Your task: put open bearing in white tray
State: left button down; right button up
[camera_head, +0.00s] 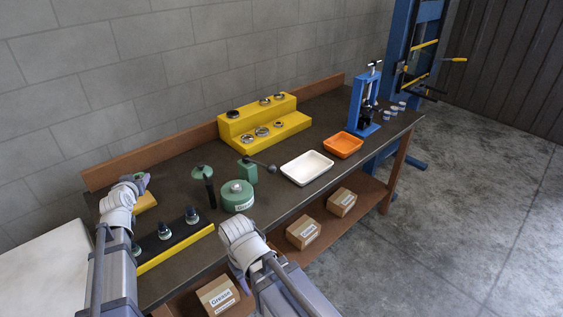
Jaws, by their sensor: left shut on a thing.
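The white tray (307,168) sits empty on the dark bench, right of its middle. Several metal ring-like bearings (262,132) rest on a yellow stepped stand (240,128) at the back. I cannot tell which bearing is the open one. My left gripper (142,181) is at the bench's left end, above a small yellow block, far from the tray. It is shut on a small greenish part, too small to identify. My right gripper (238,275) is low in front of the bench edge; its fingers are mostly hidden by its own arm.
An orange tray (343,145) stands right of the white one, before a blue press (367,103). Boxes (303,232) lie on the lower shelf.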

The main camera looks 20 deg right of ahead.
aim_at(307, 170)
jog(key=i+l+u, duration=0.1)
jog(key=l+u, duration=0.3)
jog(key=l, duration=0.55)
jog(key=l+u, duration=0.4)
jog(key=l, duration=1.15)
jog(key=k+l, duration=0.1)
jog(key=l, duration=0.55)
jog(key=l+u, duration=0.1)
jog(key=l, duration=0.5)
jog(key=k+l, duration=0.15)
jog(key=l, duration=1.15)
jog(key=k+u, duration=0.05)
